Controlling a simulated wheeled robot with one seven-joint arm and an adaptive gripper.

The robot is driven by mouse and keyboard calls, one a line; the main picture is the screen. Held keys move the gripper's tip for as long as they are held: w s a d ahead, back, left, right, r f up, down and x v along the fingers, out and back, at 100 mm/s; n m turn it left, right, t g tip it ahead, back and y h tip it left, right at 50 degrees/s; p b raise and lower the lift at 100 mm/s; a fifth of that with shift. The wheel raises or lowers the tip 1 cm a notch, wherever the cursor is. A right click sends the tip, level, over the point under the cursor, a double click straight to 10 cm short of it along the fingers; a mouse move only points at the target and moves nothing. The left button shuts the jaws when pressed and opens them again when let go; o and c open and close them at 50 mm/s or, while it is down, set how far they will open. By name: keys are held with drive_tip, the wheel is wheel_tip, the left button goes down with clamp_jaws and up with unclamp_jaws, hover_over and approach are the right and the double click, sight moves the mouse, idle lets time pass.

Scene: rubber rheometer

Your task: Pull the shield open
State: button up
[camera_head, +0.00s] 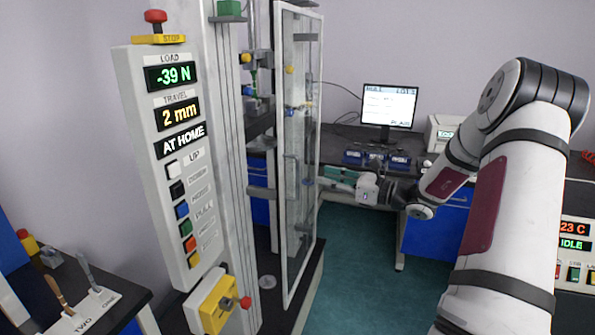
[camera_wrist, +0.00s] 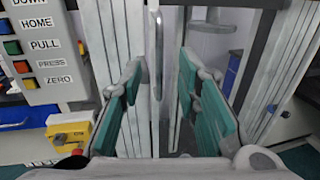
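The shield (camera_head: 301,140) is a tall clear panel in a white frame on the right side of the test machine. In the wrist view its white upright frame edge (camera_wrist: 168,80) and a rounded vertical handle bar (camera_wrist: 157,45) show between the fingers' directions. My gripper (camera_head: 328,178) is just right of the shield at about mid-height, pointing at it. Its teal finger pads are spread apart in the wrist view (camera_wrist: 163,95), and nothing is pinched between them. I cannot tell whether the fingertips touch the handle or how far the shield stands open.
The machine's control panel (camera_head: 178,150) with displays and buttons stands left. A yellow switch box (camera_head: 216,304) sits low beside it. A bench with a monitor (camera_head: 389,106) and blue bins (camera_head: 376,158) is behind my gripper. Green floor (camera_head: 355,245) is open right of the shield.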

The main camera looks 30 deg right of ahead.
hover_over(297, 195)
drive_tip(key=shift+w+d, duration=0.2)
drive_tip(key=shift+w, duration=0.05)
clamp_jaws()
